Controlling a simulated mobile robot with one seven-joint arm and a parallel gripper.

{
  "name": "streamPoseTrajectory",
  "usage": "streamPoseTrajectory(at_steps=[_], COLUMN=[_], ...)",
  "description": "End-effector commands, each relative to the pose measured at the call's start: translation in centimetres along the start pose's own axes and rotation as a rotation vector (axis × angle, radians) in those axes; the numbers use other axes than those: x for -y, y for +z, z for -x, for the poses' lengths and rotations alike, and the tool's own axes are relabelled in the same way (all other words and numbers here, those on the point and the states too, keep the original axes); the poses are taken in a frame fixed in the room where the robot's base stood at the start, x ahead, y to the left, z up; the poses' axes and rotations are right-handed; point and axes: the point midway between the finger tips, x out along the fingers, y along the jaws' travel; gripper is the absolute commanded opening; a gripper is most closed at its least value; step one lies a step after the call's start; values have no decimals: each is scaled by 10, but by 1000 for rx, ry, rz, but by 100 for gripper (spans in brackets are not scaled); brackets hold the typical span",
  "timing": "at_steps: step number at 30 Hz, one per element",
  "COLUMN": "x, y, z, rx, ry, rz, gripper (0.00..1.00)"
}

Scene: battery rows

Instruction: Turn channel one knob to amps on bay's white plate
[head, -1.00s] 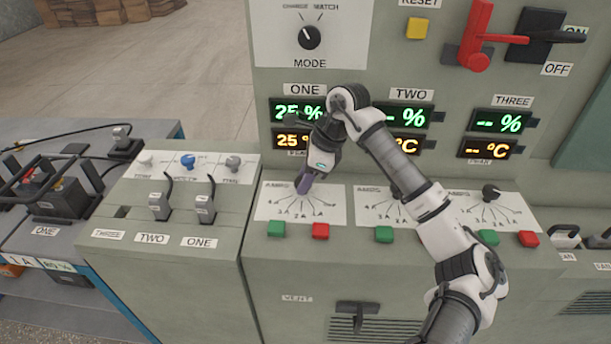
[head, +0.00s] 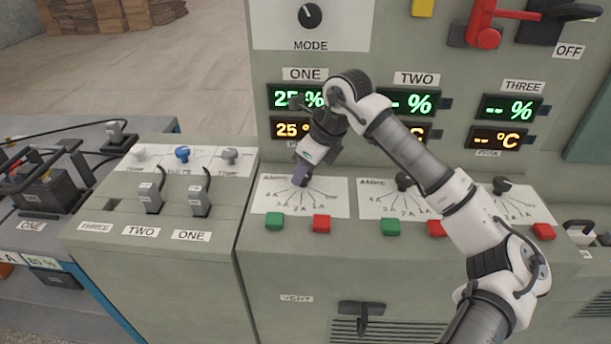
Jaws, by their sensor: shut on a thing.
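The white AMPS plate of channel one (head: 330,205) lies on the sloped panel below the ONE displays, with a fan of lines and amp marks. My gripper (head: 300,178) reaches down onto the top middle of this plate and is shut there. The channel one knob is hidden by my gripper, so its pointer direction cannot be read. The ONE display (head: 287,97) reads 25 % in green, and the one below it (head: 290,130) shows 25 in orange, partly covered by my arm.
Channel two's knob (head: 404,182) and channel three's knob (head: 501,186) sit to the right, close to my arm. Green (head: 275,221) and red (head: 321,223) buttons stand just below the plate. Plugs (head: 150,197) with cables stand on the cabinet at left.

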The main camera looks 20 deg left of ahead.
Motion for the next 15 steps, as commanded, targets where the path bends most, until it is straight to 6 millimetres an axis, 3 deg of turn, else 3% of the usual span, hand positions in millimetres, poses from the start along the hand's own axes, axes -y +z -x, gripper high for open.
streamPoseTrajectory(at_steps=[15], x=[-1], y=[0], z=[0], rx=[-1], ry=[-38], rz=[-93], gripper=[15])
